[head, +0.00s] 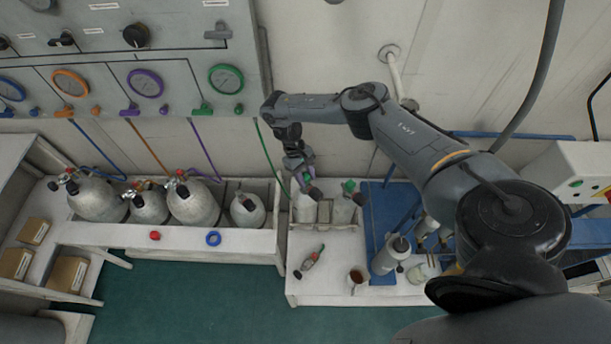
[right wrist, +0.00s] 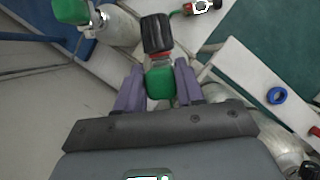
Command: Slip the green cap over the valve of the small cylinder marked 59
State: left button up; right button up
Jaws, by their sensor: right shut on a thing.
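My right gripper (head: 304,178) is above the left one of two small pale cylinders in a rack. In the right wrist view, its purple fingers (right wrist: 158,88) are shut on a green cap (right wrist: 161,83). A black knob (right wrist: 157,33) with a red collar, seemingly this cylinder's valve, shows right beside the cap. I cannot tell how far the cap is over the valve. The left small cylinder (head: 305,210) is partly hidden by the gripper. The right small cylinder (head: 343,212) has a green cap (head: 349,186) on top. I cannot read any number. My left gripper is not in view.
Several larger cylinders (head: 194,204) stand in a trough at the left. A red-and-black valve fitting (head: 310,261) and a mug (head: 357,276) are on the white bench. A blue ring (head: 213,239) and a red cap (head: 155,236) lie on the trough's front ledge. A green hose hangs close left of the gripper.

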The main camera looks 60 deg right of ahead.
jog(key=shift+f, duration=0.45)
jog(key=o, duration=1.1)
jog(key=shift+w+r, duration=0.15)
jog(key=shift+r, duration=0.35)
jog(key=p+v, duration=0.2)
jog(key=v, duration=0.7)
jog(key=shift+w+r+p, duration=0.2)
jog(key=shift+r+p, duration=0.15)
